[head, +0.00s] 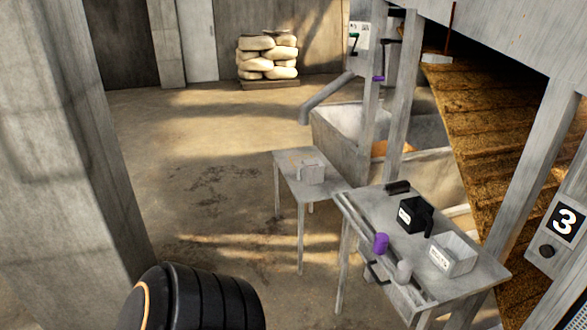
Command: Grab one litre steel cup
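A small pale grey cylinder (403,271), which looks like the steel cup, stands upright near the front edge of the worktable (372,217). Its size and material are too small to confirm. A purple cylinder (381,243) stands just left of it. A pale grey block-like item (311,171) with what looks like a handle sits on the lower side table (290,162). Neither gripper is in view; only a black ribbed part of mine shows at the bottom left.
A black container (414,215) and a white labelled bin (452,254) stand on the worktable behind the cylinders. Stacked sacks (268,58) lie at the far wall. A concrete pillar (65,150) rises at left. The floor (200,190) left of the tables is clear.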

